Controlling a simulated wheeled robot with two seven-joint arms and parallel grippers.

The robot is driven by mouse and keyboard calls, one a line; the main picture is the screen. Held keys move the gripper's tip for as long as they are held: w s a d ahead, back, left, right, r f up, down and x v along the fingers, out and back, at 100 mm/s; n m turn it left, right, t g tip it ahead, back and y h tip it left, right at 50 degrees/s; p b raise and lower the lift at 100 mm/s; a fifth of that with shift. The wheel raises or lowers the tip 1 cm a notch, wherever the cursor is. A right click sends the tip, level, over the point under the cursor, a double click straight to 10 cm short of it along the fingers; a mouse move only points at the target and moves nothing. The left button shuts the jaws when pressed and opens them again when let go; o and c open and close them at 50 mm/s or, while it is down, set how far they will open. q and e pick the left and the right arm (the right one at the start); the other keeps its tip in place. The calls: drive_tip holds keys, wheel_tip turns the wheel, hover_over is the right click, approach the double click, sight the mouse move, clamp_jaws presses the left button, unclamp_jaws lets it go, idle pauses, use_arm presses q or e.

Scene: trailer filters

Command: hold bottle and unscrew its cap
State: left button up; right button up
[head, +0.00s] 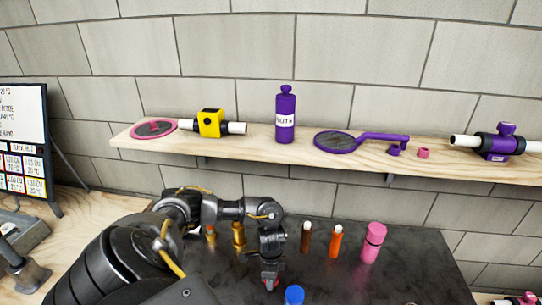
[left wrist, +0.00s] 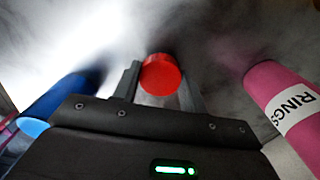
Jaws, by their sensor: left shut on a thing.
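My left gripper (head: 270,277) reaches down over the dark tabletop in the head view. In the left wrist view its two fingers stand on either side of a round red cap (left wrist: 161,75), shut on it. I cannot see whether a bottle body is below the cap. A bottle with a blue cap (head: 294,295) stands close by, and its blue body (left wrist: 58,97) shows in the wrist view. A pink bottle (head: 373,243), labelled RINGS in the wrist view (left wrist: 292,108), stands apart to the right. My right gripper is not in view.
Small brown (head: 306,237) and orange (head: 336,241) bottles stand behind on the dark tabletop (head: 425,275). A wooden shelf (head: 250,149) above carries a purple bottle (head: 285,115) and several filter parts. A sign (head: 22,150) stands at left. The tabletop's right side is clear.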

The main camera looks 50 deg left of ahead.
use_arm(q)
drive_tip(key=shift+f, duration=1.05)
drive_tip(key=o, duration=1.1)
drive_tip(key=shift+f, duration=0.1)
drive_tip(key=shift+w+r, duration=0.1)
drive_tip(key=shift+r, duration=0.2)
wheel_tip(320, 180, up, 11)
drive_tip(key=shift+a+f+p, duration=0.1)
drive_tip(key=shift+f+p, duration=0.05)
drive_tip(key=shift+p, duration=0.95)
drive_tip(key=shift+r, duration=0.5)
